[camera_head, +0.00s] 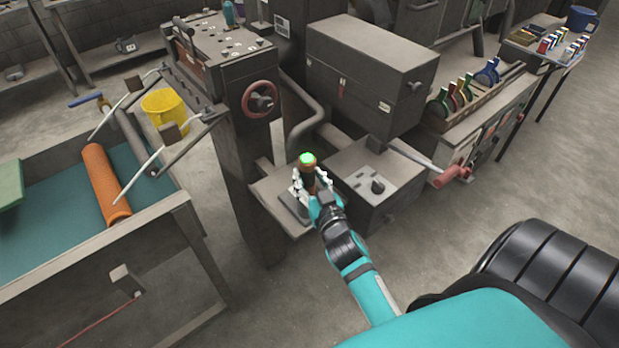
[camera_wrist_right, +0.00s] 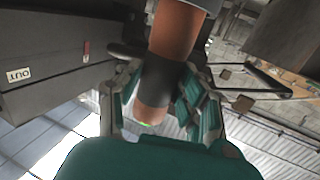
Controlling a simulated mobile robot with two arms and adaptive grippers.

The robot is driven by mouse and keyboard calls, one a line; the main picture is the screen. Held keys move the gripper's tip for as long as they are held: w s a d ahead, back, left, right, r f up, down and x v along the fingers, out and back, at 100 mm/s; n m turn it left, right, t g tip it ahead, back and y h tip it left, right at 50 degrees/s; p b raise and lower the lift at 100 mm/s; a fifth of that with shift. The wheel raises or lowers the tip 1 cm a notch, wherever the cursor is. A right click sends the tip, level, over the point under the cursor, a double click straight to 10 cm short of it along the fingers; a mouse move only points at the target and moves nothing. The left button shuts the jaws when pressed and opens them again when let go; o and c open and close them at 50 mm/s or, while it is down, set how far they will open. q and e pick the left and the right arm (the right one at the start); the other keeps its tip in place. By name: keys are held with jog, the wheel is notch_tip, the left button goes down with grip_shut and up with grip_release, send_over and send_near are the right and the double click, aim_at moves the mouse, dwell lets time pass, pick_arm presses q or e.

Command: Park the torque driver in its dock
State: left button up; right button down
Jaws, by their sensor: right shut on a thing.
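The torque driver (camera_head: 308,163) has an orange-brown body with a dark band and a glowing green top. It stands roughly upright in my right gripper (camera_head: 311,185), whose fingers are closed on it from both sides. In the right wrist view the driver (camera_wrist_right: 175,35) runs between the two fingers (camera_wrist_right: 165,100), with its green end towards the palm side. The gripper is over a small grey shelf (camera_head: 270,195) with a dark block on it; this may be the dock, but the gripper covers part of it. I cannot tell whether the driver touches it. My left gripper is out of view.
A grey box (camera_head: 385,208) with a black knob stands right of the shelf. A post with a red handwheel (camera_head: 260,98) rises behind left, with a bent pipe beside it. A large dark case (camera_head: 365,75) is behind. An orange mesh tube (camera_head: 105,182) lies on the left table.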

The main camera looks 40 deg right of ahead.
jog(key=shift+f+b, duration=0.4)
dwell(0.4)
jog(key=c, duration=0.8)
grip_release()
jog(key=shift+o, duration=0.5)
jog(key=shift+f, duration=0.2)
jog(key=f+v, duration=0.1)
jog(key=v, duration=0.7)
jog(key=s+a+f+n+g+y, duration=0.1)
jog(key=s+a+f+g, duration=0.2)
jog(key=f, duration=0.8)
jog(key=s+a+f+n+g+y, duration=0.1)
jog(key=s+a+f+g+y, duration=0.15)
jog(key=f, duration=0.75)
jog(key=s+a+f+n+g+y, duration=0.1)
jog(key=s+a+f+g, duration=0.2)
jog(key=f, duration=0.8)
jog(key=s+f+g, duration=0.2)
jog(key=s+f, duration=0.3)
jog(key=s, duration=0.4)
jog(key=s+d+f+n+g, duration=0.1)
jog(key=s+f+g, duration=0.1)
jog(key=s+f, duration=0.4)
jog(key=s+d+f+n+g, duration=0.1)
jog(key=s+f+g, duration=0.2)
jog(key=s, duration=0.8)
notch_tip(320, 180, down, 3)
jog(key=shift+s+r, duration=0.1)
jog(key=shift+s, duration=0.2)
